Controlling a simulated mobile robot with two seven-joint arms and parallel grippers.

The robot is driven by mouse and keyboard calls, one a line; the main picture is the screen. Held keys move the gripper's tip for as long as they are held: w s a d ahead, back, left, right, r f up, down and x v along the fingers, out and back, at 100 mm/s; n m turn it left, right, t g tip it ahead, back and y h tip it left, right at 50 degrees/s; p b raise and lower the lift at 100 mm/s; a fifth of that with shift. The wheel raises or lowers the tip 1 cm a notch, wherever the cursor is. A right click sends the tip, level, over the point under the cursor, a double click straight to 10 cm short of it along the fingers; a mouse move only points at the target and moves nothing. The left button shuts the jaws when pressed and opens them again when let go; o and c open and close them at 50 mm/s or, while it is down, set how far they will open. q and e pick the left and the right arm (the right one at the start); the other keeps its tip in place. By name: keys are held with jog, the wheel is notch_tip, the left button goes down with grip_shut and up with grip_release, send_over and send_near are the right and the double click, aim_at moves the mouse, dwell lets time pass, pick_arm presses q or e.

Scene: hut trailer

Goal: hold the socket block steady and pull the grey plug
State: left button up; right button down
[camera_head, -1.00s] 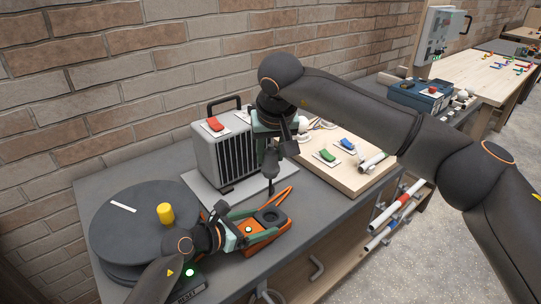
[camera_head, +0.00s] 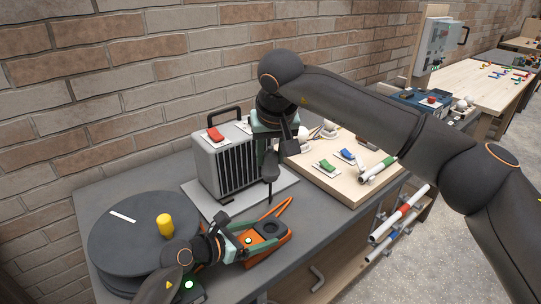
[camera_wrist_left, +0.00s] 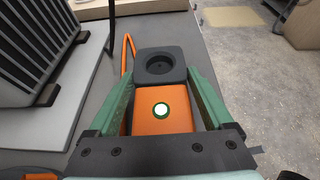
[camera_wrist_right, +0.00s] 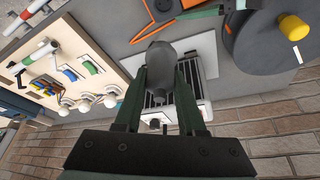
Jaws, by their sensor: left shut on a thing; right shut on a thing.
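The orange socket block (camera_head: 272,240) lies on the grey bench, with a dark round socket (camera_head: 270,227) at its far end. My left gripper (camera_head: 248,241) is shut on the block, its green fingers along both sides; the left wrist view shows the socket empty (camera_wrist_left: 160,64) and a lit round spot on the block (camera_wrist_left: 161,110). My right gripper (camera_head: 268,158) is shut on the grey plug (camera_head: 270,167), which hangs above the socket, apart from it, with a thin dark tip pointing down. The plug also fills the middle of the right wrist view (camera_wrist_right: 160,68).
A grey finned box (camera_head: 222,165) with a handle stands behind the block. A black round disc (camera_head: 130,235) with a yellow knob (camera_head: 165,225) is at the left. A wooden board (camera_head: 345,180) with coloured switches is at the right. An orange loop (camera_head: 283,208) lies beside the block.

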pick_arm(q)
jog(key=o, duration=1.5)
